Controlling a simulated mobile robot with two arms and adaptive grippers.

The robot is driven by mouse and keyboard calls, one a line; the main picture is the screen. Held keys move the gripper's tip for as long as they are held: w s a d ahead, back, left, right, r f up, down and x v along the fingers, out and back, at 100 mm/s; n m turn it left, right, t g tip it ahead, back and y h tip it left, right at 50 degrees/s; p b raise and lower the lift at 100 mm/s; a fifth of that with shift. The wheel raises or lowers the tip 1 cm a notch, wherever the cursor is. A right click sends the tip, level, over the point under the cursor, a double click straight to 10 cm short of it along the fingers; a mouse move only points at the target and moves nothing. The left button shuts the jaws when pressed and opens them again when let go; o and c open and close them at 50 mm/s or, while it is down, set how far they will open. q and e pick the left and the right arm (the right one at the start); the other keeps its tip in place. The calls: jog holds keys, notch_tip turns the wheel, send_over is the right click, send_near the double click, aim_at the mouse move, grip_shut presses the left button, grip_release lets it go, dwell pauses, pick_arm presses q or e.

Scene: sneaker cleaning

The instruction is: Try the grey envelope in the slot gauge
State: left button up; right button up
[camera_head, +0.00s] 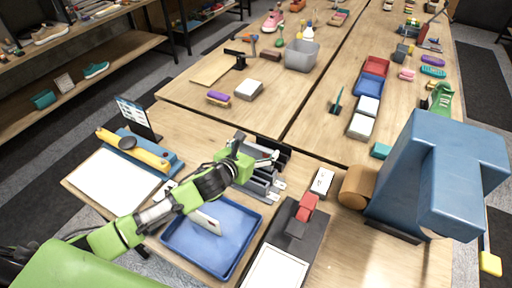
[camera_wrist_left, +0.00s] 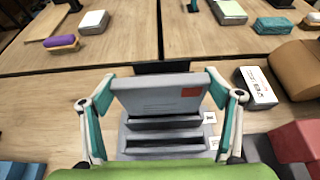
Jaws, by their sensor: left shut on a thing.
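The grey envelope (camera_wrist_left: 155,95) has a red stamp and printed lines on its face. In the left wrist view it stands upright between the fingers of my left gripper (camera_wrist_left: 163,84), which is shut on its two side edges. The grey slot gauge (camera_wrist_left: 165,135) lies directly below and in front of it, with dark slots showing and small white labels at the right. The envelope's lower edge is at the gauge's rear part; I cannot tell whether it is inside a slot. In the head view my left gripper (camera_head: 262,160) is over the gauge (camera_head: 262,185). My right gripper is not in view.
A blue tray (camera_head: 172,236) holding a pale envelope (camera_head: 207,222) is left of the gauge. A dark stand with a red block (camera_head: 307,205) and a white card (camera_head: 321,182) are to the right. A large blue machine (camera_head: 432,180) stands farther right. A yellow-handled device (camera_head: 135,150) is at the left.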

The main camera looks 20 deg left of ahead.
pick_arm(q)
jog(key=shift+f+b, duration=1.9)
jog(key=shift+f, duration=1)
dwell(0.4)
jog(key=o, duration=1.2)
